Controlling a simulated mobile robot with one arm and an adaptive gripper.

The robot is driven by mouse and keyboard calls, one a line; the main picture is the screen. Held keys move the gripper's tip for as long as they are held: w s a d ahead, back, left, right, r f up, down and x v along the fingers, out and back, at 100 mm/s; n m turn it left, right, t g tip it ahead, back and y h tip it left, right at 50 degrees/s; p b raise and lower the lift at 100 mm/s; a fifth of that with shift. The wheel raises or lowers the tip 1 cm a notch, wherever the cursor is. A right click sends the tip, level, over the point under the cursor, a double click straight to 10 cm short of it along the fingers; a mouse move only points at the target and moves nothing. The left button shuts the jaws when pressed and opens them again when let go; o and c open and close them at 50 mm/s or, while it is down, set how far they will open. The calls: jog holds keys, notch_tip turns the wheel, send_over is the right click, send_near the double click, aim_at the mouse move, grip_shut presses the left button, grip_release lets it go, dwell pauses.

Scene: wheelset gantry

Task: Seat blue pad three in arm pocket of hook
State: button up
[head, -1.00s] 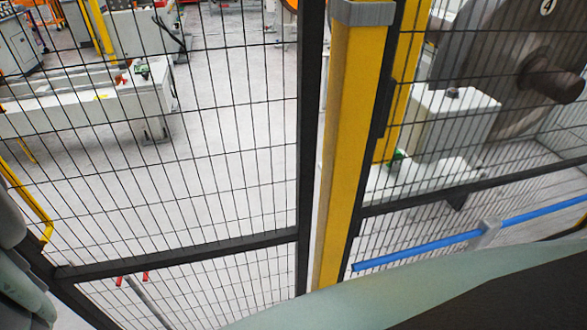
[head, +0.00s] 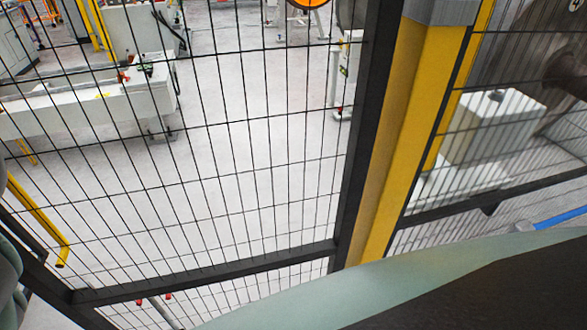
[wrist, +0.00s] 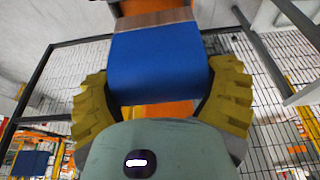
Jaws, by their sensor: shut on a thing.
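In the wrist view a blue pad (wrist: 158,62) with a brown layer along its top edge (wrist: 153,20) sits between the two ribbed yellow fingers of my gripper (wrist: 160,78). My gripper is shut on this pad, one finger at each side. Orange surfaces show above and below the pad, behind it; I cannot tell whether they belong to the hook. No arm pocket is recognisable. The head view shows neither the pad nor my gripper.
In the head view a dark mesh fence (head: 200,265) with a yellow post (head: 400,140) stands close in front. Behind it are a white machine bed (head: 90,105) and open grey floor. A blue rail (head: 562,218) is at right. A dark blue panel (wrist: 30,163) shows low left in the wrist view.

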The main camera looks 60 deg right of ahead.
jog(key=shift+w+f, duration=0.2)
jog(key=shift+o, duration=0.2)
jog(key=shift+w+d+f+p, duration=0.15)
jog(key=shift+f+p, duration=0.35)
jog(key=shift+f, duration=1.55)
jog(key=o, duration=0.9)
jog(key=shift+f, duration=0.1)
jog(key=shift+o, duration=0.8)
jog(key=shift+s+d+f, duration=0.1)
jog(key=shift+s+d, duration=0.05)
jog(key=shift+s, duration=0.1)
jog(key=shift+o, duration=0.2)
jog(key=shift+w+a+r, duration=0.1)
jog(key=shift+a+r, duration=0.1)
jog(key=shift+r, duration=1.05)
jog(key=v, duration=1)
jog(key=shift+s+d+b, duration=0.2)
jog(key=shift+s+b, duration=0.1)
jog(key=shift+r, duration=0.1)
